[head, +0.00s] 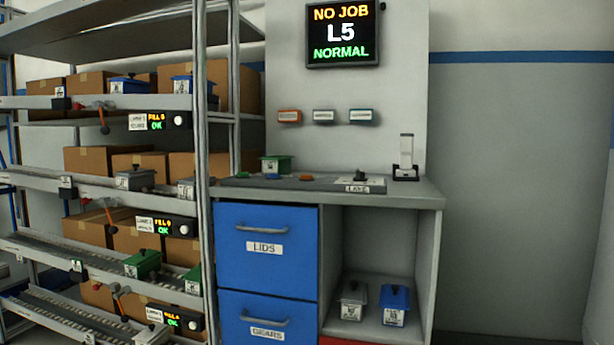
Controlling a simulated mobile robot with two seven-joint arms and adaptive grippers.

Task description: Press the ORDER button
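No button that I can clearly read as ORDER shows in the head view. On the counter lie a small green piece (243,175), a blue piece (271,177) and an orange piece (305,178), also unclear. Neither of my grippers is in view.
The screen (342,35) reads NO JOB, L5, NORMAL. The grey counter (425,192) carries a green box (276,163) and a white upright device (406,158). Below are blue drawers (266,275) marked LIDS and GEARS. A shelf rack (203,200) stands left; bare wall right.

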